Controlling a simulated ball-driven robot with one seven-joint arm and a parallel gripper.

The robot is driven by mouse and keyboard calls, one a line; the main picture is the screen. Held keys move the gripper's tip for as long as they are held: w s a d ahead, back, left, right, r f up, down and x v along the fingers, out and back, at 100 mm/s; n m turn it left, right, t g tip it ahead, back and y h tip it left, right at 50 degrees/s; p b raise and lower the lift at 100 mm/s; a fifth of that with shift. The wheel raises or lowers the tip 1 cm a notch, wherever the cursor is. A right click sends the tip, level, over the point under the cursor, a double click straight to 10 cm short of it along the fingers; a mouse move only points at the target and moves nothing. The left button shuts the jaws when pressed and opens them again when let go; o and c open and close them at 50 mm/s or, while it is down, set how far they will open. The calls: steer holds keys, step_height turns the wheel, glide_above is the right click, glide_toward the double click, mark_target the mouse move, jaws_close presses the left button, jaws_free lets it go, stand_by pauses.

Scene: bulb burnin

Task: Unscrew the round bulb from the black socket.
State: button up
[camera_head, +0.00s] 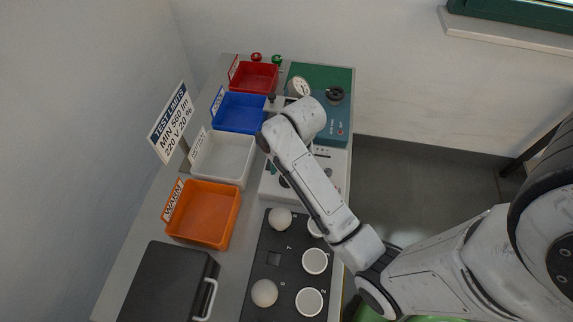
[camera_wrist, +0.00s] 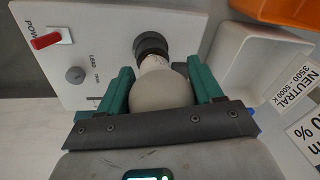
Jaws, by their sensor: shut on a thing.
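The round bulb (camera_wrist: 160,95), a frosted grey-white globe with a pale neck, is in the middle of the wrist view. My gripper (camera_wrist: 160,84) is shut on it, with a green finger against each side of the globe. The bulb's neck points at the black socket (camera_wrist: 151,42) on the white panel (camera_wrist: 95,45). The neck meets the socket's opening; how deep it sits there cannot be told. In the head view my arm hides most of the bulb and socket.
The panel carries a red switch (camera_wrist: 46,41) and a grey knob (camera_wrist: 75,74). Orange (camera_head: 203,213), white (camera_head: 223,158), blue (camera_head: 239,113) and red (camera_head: 254,77) bins line the left. A black rack (camera_head: 262,245) with round bulbs and white discs stands in front, beside a dark case (camera_head: 165,284).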

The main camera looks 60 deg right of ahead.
steer(key=n, duration=0.3)
steer(key=shift+d+n+y, duration=0.1)
steer(key=shift+n+y, duration=0.2)
steer(key=n, duration=0.4)
steer(key=shift+s+y, duration=0.15)
steer(key=shift+y, duration=0.15)
steer(key=o, duration=0.9)
